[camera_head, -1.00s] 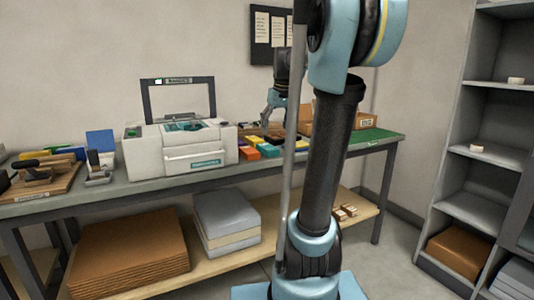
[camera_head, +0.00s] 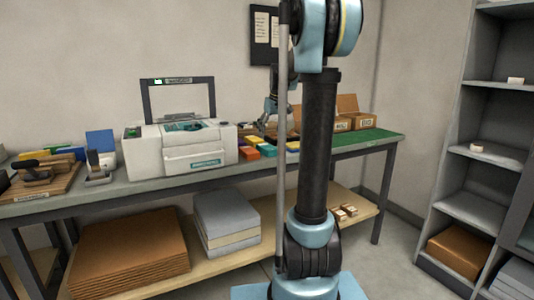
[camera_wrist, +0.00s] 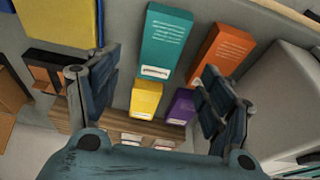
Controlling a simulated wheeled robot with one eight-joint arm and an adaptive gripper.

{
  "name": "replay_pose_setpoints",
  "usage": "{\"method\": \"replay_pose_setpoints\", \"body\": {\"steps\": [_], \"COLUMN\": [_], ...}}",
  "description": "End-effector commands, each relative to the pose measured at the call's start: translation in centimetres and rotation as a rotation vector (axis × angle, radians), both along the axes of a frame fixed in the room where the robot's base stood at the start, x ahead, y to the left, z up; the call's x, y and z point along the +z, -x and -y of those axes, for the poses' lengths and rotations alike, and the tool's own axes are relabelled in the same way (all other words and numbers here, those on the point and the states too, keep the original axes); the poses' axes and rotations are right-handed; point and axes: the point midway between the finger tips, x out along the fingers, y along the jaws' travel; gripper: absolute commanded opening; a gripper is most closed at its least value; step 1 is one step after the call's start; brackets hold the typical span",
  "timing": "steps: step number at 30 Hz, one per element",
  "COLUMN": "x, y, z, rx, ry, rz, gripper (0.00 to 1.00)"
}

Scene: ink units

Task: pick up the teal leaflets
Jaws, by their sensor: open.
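The teal leaflets (camera_wrist: 163,45) form a neat stack with white printed lines and a pale label at the near end. In the wrist view they lie at the upper middle, seen between and beyond my two fingers. My gripper (camera_wrist: 160,72) is open, with one finger on each side and nothing held between them. In the head view my gripper (camera_head: 271,105) hangs above the coloured stacks on the bench, partly behind my arm. I cannot pick out the teal stack clearly there.
Orange leaflets (camera_wrist: 225,48) lie close right of the teal ones. Yellow (camera_wrist: 146,100) and purple leaflets (camera_wrist: 181,107) lie nearer. A white printer (camera_head: 180,148) stands left of the stacks on the bench. Open cardboard boxes (camera_head: 350,112) stand to the right.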

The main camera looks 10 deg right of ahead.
Motion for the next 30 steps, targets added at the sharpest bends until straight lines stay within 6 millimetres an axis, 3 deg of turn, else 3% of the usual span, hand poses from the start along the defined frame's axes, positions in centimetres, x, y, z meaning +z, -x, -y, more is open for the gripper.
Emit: {"method": "replay_pose_setpoints", "body": {"steps": [3,13,21,30], "x": [-1.8,-4.0,-7.3,-8.3], "y": [-0.5,-1.2,-2.2,-2.5], "z": [-0.2,-0.5,-0.9,-1.0], "rx": [0.001,0.001,0.001,0.001], "ry": [0.0,0.0,0.0,0.0], "rz": [0.0,0.0,0.0,0.0], "gripper": [0.73,0.73,0.73,0.73]}}
